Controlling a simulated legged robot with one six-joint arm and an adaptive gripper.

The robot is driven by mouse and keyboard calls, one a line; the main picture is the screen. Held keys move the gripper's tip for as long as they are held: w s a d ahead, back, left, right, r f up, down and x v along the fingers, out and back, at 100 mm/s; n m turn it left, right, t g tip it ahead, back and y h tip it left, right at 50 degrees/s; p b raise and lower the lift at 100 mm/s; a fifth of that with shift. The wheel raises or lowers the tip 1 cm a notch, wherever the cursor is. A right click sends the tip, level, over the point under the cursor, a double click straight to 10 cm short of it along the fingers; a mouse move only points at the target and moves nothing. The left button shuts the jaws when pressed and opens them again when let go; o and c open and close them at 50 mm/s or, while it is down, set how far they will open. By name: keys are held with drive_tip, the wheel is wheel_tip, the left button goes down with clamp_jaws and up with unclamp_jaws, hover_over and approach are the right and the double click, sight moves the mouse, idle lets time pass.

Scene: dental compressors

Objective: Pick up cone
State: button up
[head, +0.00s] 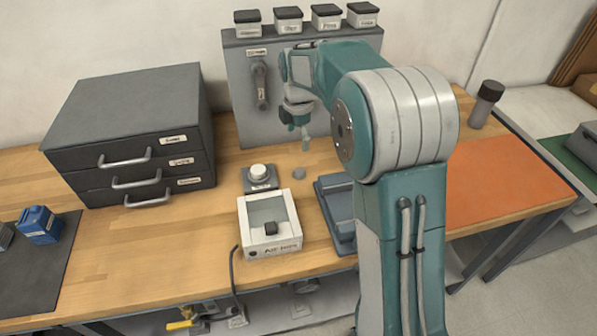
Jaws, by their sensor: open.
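I cannot make out a clear cone. My gripper (303,132) points down above the bench in front of the grey panel. It is open and looks empty, apart from the grey piece. My arm hides part of the bench to the right.
A white box (270,242) with a dark block inside stands before a white knob on a base (259,177). A blue-grey tray (339,205) is partly behind my arm. Dark drawers (140,150) stand left, a grey panel (240,95) behind. An orange mat (500,185) is clear.

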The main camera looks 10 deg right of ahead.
wheel_tip(320, 180, down, 3)
drive_tip(key=w+n, duration=0.2)
hover_over(299, 170)
drive_tip(key=f, duration=0.5)
drive_tip(key=shift+d, duration=0.2)
drive_tip(key=shift+a+f, duration=0.15)
drive_tip(key=shift+f, duration=0.1)
wheel_tip(299, 170, down, 5)
drive_tip(key=shift+a+r, duration=0.1)
drive_tip(key=shift+r, duration=0.1)
drive_tip(key=shift+d+f, duration=0.2)
drive_tip(key=shift+f, duration=0.1)
drive_tip(key=shift+a, duration=0.15)
clamp_jaws()
